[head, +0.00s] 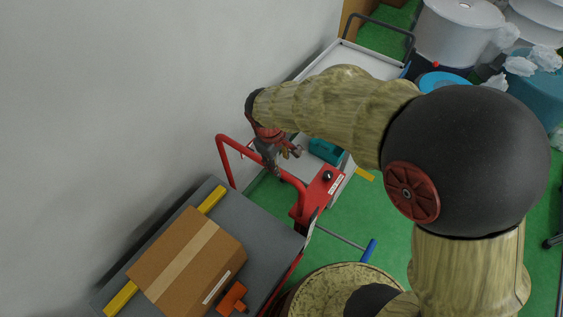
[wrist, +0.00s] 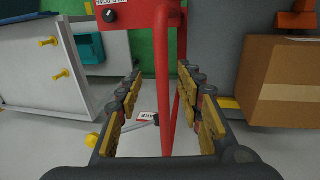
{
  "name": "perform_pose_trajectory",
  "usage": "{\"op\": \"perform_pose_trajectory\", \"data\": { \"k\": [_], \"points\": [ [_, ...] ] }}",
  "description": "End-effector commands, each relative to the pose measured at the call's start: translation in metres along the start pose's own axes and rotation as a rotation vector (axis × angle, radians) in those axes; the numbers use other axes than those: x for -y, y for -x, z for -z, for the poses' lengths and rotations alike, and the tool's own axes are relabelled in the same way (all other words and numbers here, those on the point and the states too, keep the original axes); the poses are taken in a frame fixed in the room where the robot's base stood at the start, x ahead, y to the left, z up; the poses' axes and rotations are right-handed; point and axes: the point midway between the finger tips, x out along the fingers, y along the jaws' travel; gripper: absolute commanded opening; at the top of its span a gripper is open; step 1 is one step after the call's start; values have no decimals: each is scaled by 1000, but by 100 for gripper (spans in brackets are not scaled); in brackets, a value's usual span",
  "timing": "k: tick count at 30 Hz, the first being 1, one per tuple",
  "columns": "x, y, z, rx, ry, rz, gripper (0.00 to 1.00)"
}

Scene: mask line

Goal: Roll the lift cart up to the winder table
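The lift cart (head: 262,233) stands by the wall at the lower left of the head view, with a grey deck and a red tube handle (head: 223,160). A taped cardboard box (head: 180,262) lies on its deck, and it also shows in the wrist view (wrist: 283,85). My gripper (head: 281,157) is at the handle. In the wrist view my gripper (wrist: 163,100) is open, with a red handle tube (wrist: 163,70) between its fingers and gaps on both sides. I cannot tell which piece of furniture is the winder table.
A white-topped unit (head: 365,62) with a dark rail stands beyond the cart along the wall. A teal box (head: 325,151) is near it. White rolls (head: 458,35) and crumpled white pieces (head: 520,66) fill the upper right. Green floor (head: 350,215) is open right of the cart.

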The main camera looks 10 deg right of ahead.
Motion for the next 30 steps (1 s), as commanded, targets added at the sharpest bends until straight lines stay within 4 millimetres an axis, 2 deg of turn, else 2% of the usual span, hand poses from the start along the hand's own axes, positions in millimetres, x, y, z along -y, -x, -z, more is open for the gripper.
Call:
{"op": "perform_pose_trajectory", "data": {
  "k": [5, 15, 18, 30],
  "points": [
    [3, -17, 2, 9, 18, 2, 37],
    [2, -67, 2, 9, 16, 2, 37],
    [2, -75, 2, 7, 15, 1, 37],
    [2, -81, 2, 6, 14, 1, 36]
  ]
}}
